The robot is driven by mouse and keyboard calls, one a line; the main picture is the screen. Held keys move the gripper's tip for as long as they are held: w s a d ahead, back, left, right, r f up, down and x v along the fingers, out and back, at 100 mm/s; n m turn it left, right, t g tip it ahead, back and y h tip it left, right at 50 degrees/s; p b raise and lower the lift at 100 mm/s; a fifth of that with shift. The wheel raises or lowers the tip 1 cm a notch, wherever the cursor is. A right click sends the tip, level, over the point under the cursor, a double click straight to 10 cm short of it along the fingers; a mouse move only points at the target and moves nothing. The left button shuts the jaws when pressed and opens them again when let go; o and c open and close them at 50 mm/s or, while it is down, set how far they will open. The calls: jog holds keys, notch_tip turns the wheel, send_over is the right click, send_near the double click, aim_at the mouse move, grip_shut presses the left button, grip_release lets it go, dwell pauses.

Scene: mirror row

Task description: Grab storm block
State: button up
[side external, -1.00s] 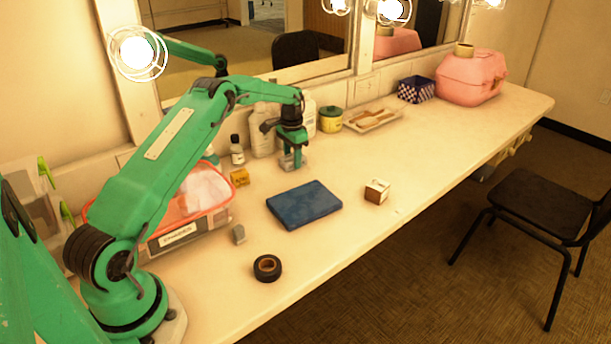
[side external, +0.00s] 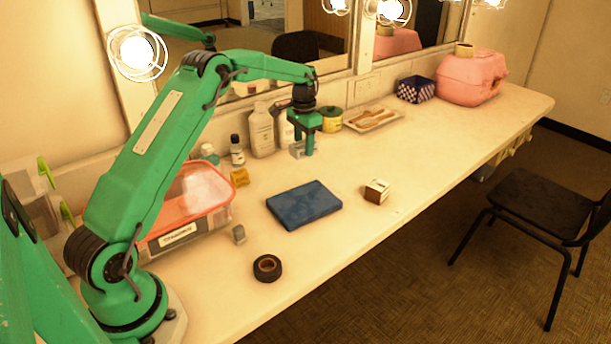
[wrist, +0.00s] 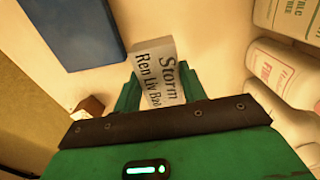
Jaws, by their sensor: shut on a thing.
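The storm block (wrist: 156,62) is a pale grey block with "Storm" and further dark lettering on it, in the wrist view. My gripper (wrist: 160,88) is shut on it, with one green finger on each side. In the side external view my gripper (side external: 304,150) is over the back of the counter. The block (side external: 296,150) shows there as a small grey shape at the fingertips, partly hidden by them. It appears held a little above the counter.
White bottles (side external: 262,131) stand close behind my gripper, with a yellow-green jar (side external: 331,119) to its right. A blue pad (side external: 304,205), a small box (side external: 377,191) and black tape (side external: 267,268) lie in front. The right half of the counter (side external: 450,140) is mostly clear.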

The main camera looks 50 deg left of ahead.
jog(key=shift+s+d+r, duration=0.1)
jog(key=shift+d+r, duration=0.4)
jog(key=shift+d, duration=0.35)
jog(key=shift+s+d+r, duration=0.1)
jog(key=shift+d+r, duration=0.45)
jog(key=shift+d, duration=0.3)
jog(key=shift+s+d+r, duration=0.1)
jog(key=shift+d+r, duration=0.4)
jog(key=shift+d, duration=0.35)
jog(key=shift+d, duration=0.1)
